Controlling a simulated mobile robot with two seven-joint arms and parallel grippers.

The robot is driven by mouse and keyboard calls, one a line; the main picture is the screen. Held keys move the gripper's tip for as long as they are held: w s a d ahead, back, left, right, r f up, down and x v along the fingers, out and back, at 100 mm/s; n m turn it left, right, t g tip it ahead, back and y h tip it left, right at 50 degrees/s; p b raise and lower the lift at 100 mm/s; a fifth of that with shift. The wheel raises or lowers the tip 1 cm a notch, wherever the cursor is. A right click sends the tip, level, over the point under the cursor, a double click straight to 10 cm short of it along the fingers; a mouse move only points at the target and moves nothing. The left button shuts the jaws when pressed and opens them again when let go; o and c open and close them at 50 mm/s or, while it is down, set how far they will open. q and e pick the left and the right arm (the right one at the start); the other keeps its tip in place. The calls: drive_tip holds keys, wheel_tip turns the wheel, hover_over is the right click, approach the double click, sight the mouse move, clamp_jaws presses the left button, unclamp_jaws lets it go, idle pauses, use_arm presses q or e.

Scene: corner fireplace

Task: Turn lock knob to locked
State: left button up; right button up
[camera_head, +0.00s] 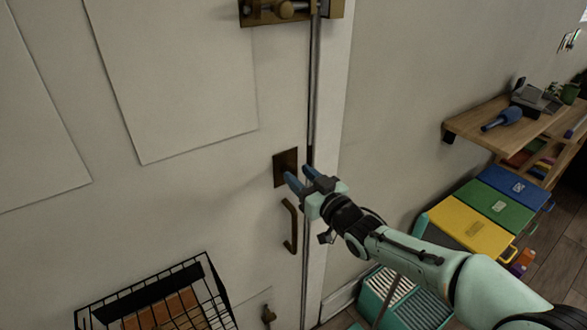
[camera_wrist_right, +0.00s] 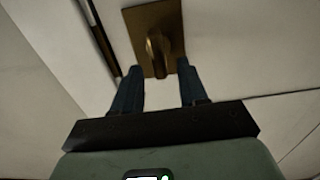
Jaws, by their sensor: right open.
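The lock is a square bronze plate (camera_head: 284,168) on the white door, above the curved door handle (camera_head: 290,226). In the right wrist view the plate (camera_wrist_right: 167,22) carries a raised knob (camera_wrist_right: 155,58) at its middle. My right gripper (camera_head: 299,177) is at the plate from the right. Its two blue fingers (camera_wrist_right: 158,80) are open, one on each side of the knob, with gaps between. I cannot tell how deep the fingertips reach around it. In the head view the gripper partly hides the plate and hides the knob. My left gripper is not in view.
A brass latch (camera_head: 275,10) sits higher on the door edge. A black wire basket (camera_head: 205,290) with brown contents is at lower left. A wooden shelf (camera_head: 470,128) and coloured bins (camera_head: 468,228) stand along the wall at right.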

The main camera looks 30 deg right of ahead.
sight(297, 173)
drive_tip(key=shift+w+a, duration=0.15)
drive_tip(key=shift+w, duration=1.5)
clamp_jaws()
